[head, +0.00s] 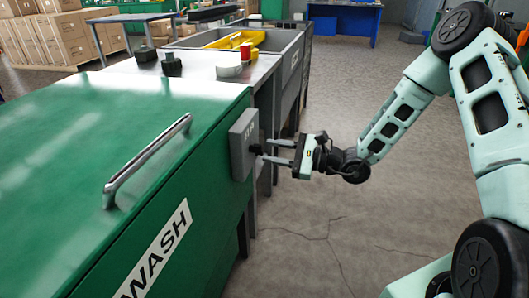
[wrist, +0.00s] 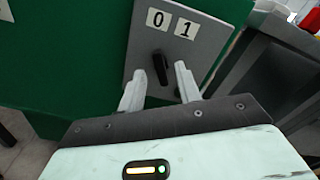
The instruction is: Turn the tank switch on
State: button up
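The tank switch is a grey box (head: 241,145) on the side of the green tank (head: 70,140) marked WASH. In the wrist view its plate (wrist: 203,50) carries the labels 0 and 1. Below them is a black knob (wrist: 160,68), whose upper end leans toward the 0 side. My gripper (head: 272,151) faces the box from the right. In the wrist view my gripper (wrist: 160,85) is open, with one pale finger to each side of the knob's lower part. I cannot tell whether either finger touches it.
A chrome handle (head: 148,160) stands out from the green tank. Behind is a metal bench (head: 200,68) with a red-topped part, and a grey bin (head: 290,65) holding a yellow item. Open concrete floor (head: 310,235) lies to the right.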

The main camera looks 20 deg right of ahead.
aim_at(259, 149)
jog(key=shift+x, duration=1.45)
grip_shut()
